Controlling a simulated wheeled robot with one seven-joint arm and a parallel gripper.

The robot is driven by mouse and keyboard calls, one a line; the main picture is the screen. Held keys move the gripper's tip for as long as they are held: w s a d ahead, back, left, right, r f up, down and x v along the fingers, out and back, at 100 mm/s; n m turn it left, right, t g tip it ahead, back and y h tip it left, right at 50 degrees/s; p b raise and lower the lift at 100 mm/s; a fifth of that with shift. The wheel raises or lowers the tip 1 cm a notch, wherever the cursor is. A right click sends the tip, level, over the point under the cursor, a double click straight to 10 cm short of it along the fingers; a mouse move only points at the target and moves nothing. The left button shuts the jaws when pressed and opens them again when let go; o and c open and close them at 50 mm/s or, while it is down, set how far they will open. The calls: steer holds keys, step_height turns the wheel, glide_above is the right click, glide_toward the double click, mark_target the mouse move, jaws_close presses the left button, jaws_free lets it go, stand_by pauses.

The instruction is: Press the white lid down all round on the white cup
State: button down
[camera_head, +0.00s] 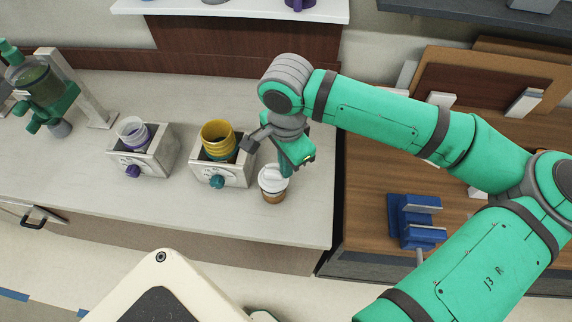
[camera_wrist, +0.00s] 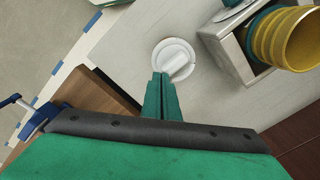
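The white cup (camera_head: 273,187) stands upright near the front right corner of the pale counter, with a brown band low on its side. The white lid (camera_head: 270,174) lies on top of it; I cannot tell whether its rim is seated all round. In the wrist view the lid (camera_wrist: 174,55) shows from above as a round white disc with a raised part. My gripper (camera_head: 287,172) points down at the cup's right side, its green fingers together and empty. In the wrist view the gripper's fingertips (camera_wrist: 160,76) are at the lid's near edge; I cannot tell whether they touch it.
A grey box grinder with a yellow hopper (camera_head: 217,137) stands just left of the cup. Another with a clear hopper (camera_head: 132,131) stands farther left. The counter left of the cup's front is clear.

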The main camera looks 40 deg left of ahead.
steer(key=shift+s+f, duration=0.2)
steer(key=shift+f, duration=0.45)
steer(key=shift+w+r, duration=0.1)
steer(key=shift+r, duration=2.95)
